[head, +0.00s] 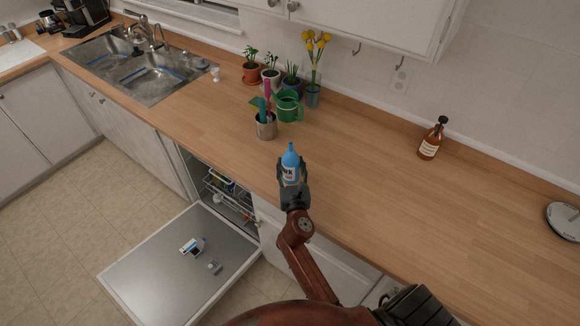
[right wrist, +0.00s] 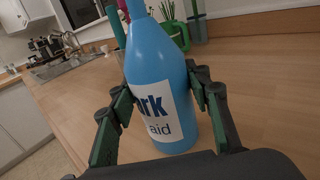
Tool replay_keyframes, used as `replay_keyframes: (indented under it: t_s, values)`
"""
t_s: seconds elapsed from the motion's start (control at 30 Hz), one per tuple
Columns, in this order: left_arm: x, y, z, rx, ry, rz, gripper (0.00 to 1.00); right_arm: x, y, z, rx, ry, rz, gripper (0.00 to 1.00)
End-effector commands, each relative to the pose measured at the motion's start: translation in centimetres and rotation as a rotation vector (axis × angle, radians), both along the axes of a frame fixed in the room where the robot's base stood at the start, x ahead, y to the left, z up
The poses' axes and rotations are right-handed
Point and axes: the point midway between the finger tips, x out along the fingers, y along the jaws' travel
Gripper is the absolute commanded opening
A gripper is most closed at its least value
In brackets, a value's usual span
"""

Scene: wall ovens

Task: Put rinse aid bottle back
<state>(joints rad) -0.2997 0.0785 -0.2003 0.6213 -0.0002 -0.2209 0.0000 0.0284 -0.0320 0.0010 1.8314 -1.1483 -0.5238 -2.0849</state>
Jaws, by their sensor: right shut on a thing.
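The rinse aid bottle (head: 290,158) is blue with a white label and a narrow tip. It is upright at the front part of the wooden counter (head: 400,205). My right gripper (head: 292,178) is shut on it. In the right wrist view the bottle (right wrist: 160,70) stands between the two fingers (right wrist: 162,95), with "rk" and "aid" readable on the label. I cannot tell whether its base touches the counter. My left gripper is not in view.
A metal utensil cup (head: 266,130), green watering can (head: 289,108) and potted plants stand behind the bottle. A brown bottle (head: 431,140) stands to the right. Below, the dishwasher door (head: 150,275) is open, with small items on it. The counter's middle right is clear.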

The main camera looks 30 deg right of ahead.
Motion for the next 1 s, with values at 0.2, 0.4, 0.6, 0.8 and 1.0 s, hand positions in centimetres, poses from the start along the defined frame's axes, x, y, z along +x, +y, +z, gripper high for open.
replay_keyframes:
  t_s: [0.2, 0.4, 0.6, 0.8, 1.0]
  values:
    - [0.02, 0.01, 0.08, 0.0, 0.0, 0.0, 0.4, 0.02, 0.06, 0.29, -0.002, -0.004, 0.001, 0.13]
    - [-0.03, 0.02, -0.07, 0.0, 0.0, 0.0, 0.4, 0.0, 0.04, -0.11, 0.0, -0.002, 0.0, 0.48]
    - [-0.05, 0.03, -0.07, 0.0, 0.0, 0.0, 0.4, -0.01, 0.05, -0.09, 0.0, -0.002, 0.0, 0.62]
    - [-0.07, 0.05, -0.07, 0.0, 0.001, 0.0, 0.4, 0.0, 0.06, -0.08, 0.0, -0.002, 0.0, 0.62]
    - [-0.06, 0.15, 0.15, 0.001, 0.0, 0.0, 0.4, -0.64, 0.32, 0.18, 0.0, -0.001, 0.0, 0.62]
